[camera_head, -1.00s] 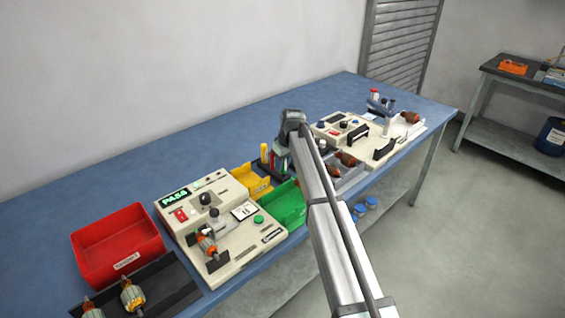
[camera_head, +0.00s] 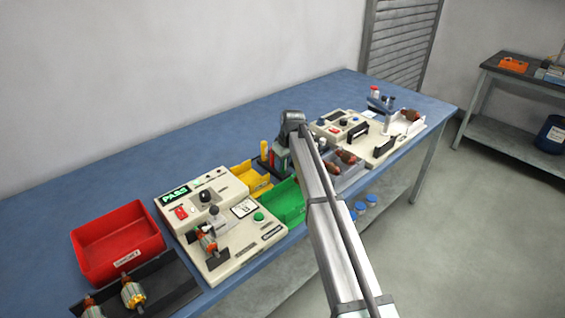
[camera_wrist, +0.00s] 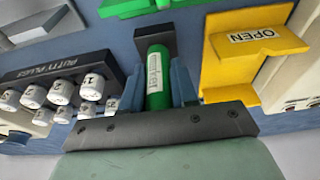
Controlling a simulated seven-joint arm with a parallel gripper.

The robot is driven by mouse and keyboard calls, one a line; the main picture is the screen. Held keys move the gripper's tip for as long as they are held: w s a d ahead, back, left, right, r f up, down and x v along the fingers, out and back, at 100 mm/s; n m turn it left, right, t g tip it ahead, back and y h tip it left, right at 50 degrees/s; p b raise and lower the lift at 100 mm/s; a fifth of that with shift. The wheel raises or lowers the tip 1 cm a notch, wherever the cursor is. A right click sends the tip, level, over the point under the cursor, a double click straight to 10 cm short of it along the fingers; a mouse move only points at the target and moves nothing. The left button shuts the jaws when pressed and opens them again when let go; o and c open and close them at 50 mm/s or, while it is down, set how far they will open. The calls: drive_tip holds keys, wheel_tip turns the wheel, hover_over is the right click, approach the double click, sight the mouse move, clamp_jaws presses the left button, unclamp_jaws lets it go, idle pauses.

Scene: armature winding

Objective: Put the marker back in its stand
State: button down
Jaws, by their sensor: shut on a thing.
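A green marker (camera_wrist: 157,82) with a white label stands between the two blue fingers of my gripper (camera_wrist: 160,84) in the wrist view. The fingers are shut on it. A black block (camera_wrist: 153,40), which looks like the stand, shows just beyond the marker's far end. I cannot tell whether the marker touches it or sits in it. In the head view my gripper (camera_head: 281,160) is low over the bench, behind the green bin, and my own arm hides much of it. The marker cannot be made out clearly there.
A yellow bin marked OPEN (camera_wrist: 254,42) is close on the right in the wrist view. A putty plugs rack (camera_wrist: 62,90) is close on the left. In the head view a tester (camera_head: 216,222), a green bin (camera_head: 288,203) and a red bin (camera_head: 117,243) line the bench.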

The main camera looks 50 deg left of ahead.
drive_tip(key=shift+f, duration=0.15)
drive_tip(key=c, duration=0.8)
unclamp_jaws()
drive_tip(key=v, duration=1.4)
drive_tip(key=shift+f, duration=0.1)
